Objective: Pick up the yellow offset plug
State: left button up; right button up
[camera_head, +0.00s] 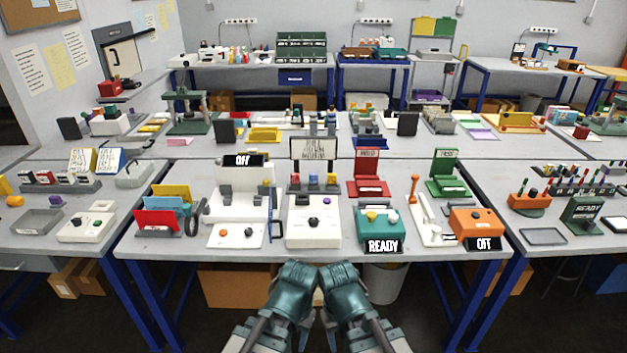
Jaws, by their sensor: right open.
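Small yellow pieces show in two places, and I cannot tell from their shape which is the offset plug. One yellow piece (331,180) stands at the right end of a row with a red piece (295,181) and a purple piece (313,181), behind the white box with a dark knob (314,232). Another yellow piece (372,216) sits on top of the teal box (378,230) marked READY. My left gripper (296,277) and right gripper (340,276) are side by side at the table's front edge, apart from both pieces. The right is open and holds nothing visible; the left's jaws are unclear.
An orange box (477,224) with an OFF display stands at the right. A red stand (368,187) and a green stand (447,187) are behind. White boxes and colored folders (160,221) fill the left. A grey bin (386,280) is below the table.

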aim_at(332, 178)
jog(key=u, duration=0.35)
jog(key=i+l+u, duration=0.1)
jog(key=l+u, duration=0.25)
jog(key=i+l+u, duration=0.1)
jog(key=u, duration=0.25)
jog(key=l+u, duration=0.65)
jog(key=l, duration=1.6)
